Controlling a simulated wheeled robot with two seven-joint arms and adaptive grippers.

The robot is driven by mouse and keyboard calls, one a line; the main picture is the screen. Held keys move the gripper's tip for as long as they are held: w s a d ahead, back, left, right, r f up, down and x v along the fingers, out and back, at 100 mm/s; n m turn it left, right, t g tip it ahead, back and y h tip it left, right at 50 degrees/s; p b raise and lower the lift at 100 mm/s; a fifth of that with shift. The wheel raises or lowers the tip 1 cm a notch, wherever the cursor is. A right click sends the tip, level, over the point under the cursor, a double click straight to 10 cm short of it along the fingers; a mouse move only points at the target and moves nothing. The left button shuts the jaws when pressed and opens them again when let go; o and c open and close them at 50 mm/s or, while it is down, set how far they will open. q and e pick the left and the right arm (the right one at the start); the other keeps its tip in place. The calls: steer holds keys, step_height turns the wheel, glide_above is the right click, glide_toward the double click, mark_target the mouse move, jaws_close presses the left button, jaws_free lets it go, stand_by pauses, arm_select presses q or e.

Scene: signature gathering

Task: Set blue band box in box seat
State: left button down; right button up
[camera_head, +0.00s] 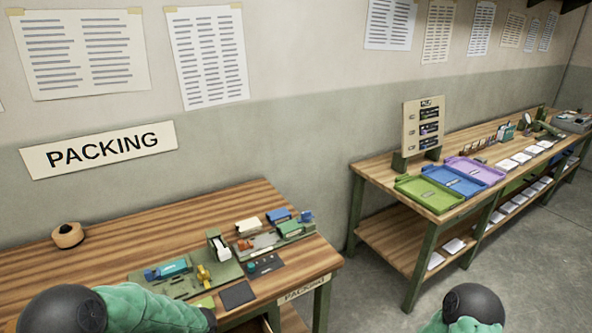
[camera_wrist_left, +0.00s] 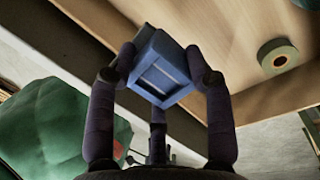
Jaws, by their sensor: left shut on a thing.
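In the left wrist view my left gripper (camera_wrist_left: 163,66) is shut on a small blue box (camera_wrist_left: 166,84), its dark fingers on either side of it. The box looks tilted, with a paler recessed panel facing the camera. Whether it has a band I cannot tell. A green fixture plate (camera_head: 178,287) lies on the packing table, but I cannot tell which part is the box seat. My right gripper is out of view.
The packing table (camera_head: 120,245) holds a tape roll (camera_head: 67,236), a tape dispenser (camera_head: 219,246), a dark pad (camera_head: 238,294) and several small items on its right half. Its left half is mostly clear. A second table with green, blue (camera_head: 455,180) and purple trays stands at right.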

arm_select(q)
step_height(320, 180, up, 4)
steer(key=p, duration=0.2)
steer(key=shift+r+p, duration=0.2)
steer(key=shift+p, duration=0.1)
steer(key=shift+w+d+f+n+b, duration=0.25)
steer(key=shift+w+d+n+b, duration=0.1)
steer(key=shift+n+b, duration=0.35)
steer(key=n, duration=0.2)
steer(key=w+d+n+b, duration=0.1)
steer(key=n, duration=0.1)
steer(key=shift+w+d+f+h, duration=0.2)
steer(key=shift+h, duration=0.2)
steer(key=w+d+n+b, duration=0.1)
steer(key=n, duration=0.2)
steer(key=w+d+n+h+b, duration=0.1)
steer(key=d+n, duration=0.1)
steer(key=n, duration=0.1)
steer(key=w+d+n+b, duration=0.1)
steer(key=n, duration=0.3)
steer(key=shift+w+d+r+t+h, duration=0.15)
steer(key=shift+w+t+h, duration=0.15)
steer(key=shift+w, duration=0.05)
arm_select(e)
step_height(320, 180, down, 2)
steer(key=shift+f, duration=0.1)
arm_select(q)
steer(key=shift+r, duration=0.1)
